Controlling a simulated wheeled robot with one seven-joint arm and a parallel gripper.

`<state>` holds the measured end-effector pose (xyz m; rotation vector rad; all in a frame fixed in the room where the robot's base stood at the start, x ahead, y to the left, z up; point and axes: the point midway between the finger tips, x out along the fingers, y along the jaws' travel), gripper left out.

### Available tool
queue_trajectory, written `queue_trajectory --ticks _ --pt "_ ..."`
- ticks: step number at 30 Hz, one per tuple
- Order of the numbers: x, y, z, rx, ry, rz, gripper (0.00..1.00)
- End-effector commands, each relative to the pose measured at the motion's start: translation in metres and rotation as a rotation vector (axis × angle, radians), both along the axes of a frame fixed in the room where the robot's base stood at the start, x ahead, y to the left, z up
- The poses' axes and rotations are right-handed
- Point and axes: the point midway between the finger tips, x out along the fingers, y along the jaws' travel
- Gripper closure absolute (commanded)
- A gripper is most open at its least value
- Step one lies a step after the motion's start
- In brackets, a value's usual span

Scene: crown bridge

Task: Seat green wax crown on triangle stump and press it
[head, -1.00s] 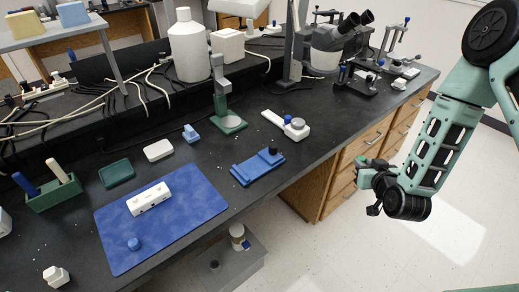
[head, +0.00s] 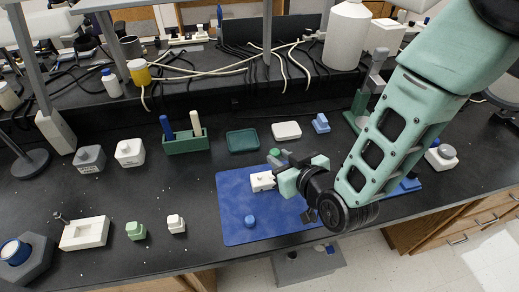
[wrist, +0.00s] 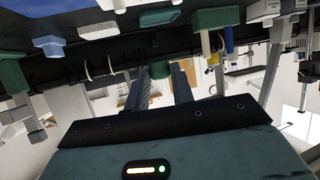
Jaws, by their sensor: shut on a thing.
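My gripper (head: 280,160) is over the blue mat, above the far side of a white block (head: 262,182). It is shut on a small green piece, which appears to be the green wax crown (head: 274,152). The piece also shows between the two dark fingers in the wrist view (wrist: 160,70). The white block lies on the mat, its right part hidden by my gripper and wrist. The stumps cannot be made out, so I cannot tell which is the triangle one. A small blue piece (head: 250,221) stands on the mat in front of the block.
Behind the blue mat (head: 233,205) are a dark green tray (head: 242,140), a white dish (head: 286,130) and a blue block (head: 320,124). A green holder (head: 188,143) with two upright handles stands left. Small green (head: 136,230) and white (head: 177,223) pieces stand at the front left.

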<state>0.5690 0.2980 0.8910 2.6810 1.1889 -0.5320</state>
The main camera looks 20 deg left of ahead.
Motion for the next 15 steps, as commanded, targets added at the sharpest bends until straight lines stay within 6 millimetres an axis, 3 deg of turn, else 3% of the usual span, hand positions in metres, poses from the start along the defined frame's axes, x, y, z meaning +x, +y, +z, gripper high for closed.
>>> queue_trajectory --ticks 3,6,15 --pt "-0.018 0.018 0.004 0.001 0.000 0.043 0.98" --pt "-0.024 0.024 0.006 0.001 0.002 0.058 0.98" --pt "-0.025 0.025 0.006 0.001 0.002 0.060 0.98"
